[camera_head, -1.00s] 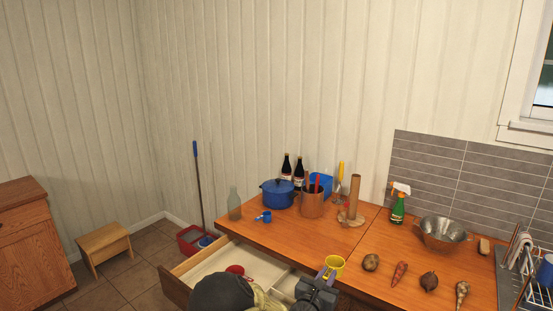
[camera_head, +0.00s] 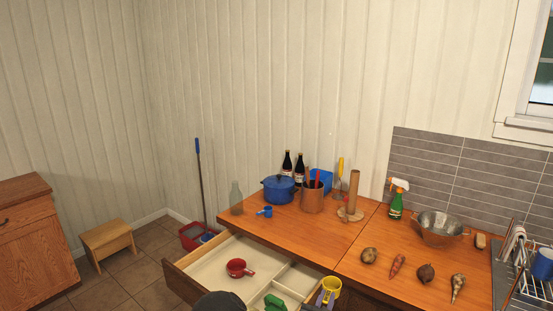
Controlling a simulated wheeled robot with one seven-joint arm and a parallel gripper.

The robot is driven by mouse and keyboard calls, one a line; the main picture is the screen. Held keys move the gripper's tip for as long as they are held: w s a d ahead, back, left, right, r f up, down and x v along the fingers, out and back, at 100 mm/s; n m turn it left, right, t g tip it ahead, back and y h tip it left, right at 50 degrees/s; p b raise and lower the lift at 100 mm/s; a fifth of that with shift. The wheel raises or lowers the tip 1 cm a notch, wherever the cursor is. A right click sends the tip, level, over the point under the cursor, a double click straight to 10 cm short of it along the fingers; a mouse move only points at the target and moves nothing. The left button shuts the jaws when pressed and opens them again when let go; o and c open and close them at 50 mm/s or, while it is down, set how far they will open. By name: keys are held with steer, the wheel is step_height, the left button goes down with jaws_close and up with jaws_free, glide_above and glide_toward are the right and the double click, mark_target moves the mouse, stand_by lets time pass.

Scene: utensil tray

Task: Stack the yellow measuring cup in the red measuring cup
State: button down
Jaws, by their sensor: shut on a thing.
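The yellow measuring cup (camera_head: 331,284) is at the bottom of the view, by the counter's front edge and the right end of the open drawer. My gripper (camera_head: 325,297) is shut on it, seemingly at its handle, though the jaws are small and partly cut off by the frame. The cup's opening faces up. The red measuring cup (camera_head: 237,268) sits in the left compartment of the drawer, its handle pointing right, and looks empty. My gripper is to the right of it and apart from it.
The open drawer (camera_head: 212,251) has light dividers. A green object (camera_head: 273,301) lies in it near the bottom of the view. A blue measuring cup (camera_head: 265,212), a blue pot (camera_head: 278,191) and a utensil holder (camera_head: 312,201) stand on the counter. Several vegetables lie to the right.

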steer(key=s+f+n+t+y, duration=0.1)
steer(key=s+f+n+y, duration=0.3)
steer(key=s+f+y, duration=0.3)
steer(key=s+f, duration=0.5)
steer(key=f, duration=0.3)
steer(key=shift+d+f+n+t, duration=0.2)
steer(key=shift+d+n+t, duration=0.1)
steer(key=shift+n, duration=0.1)
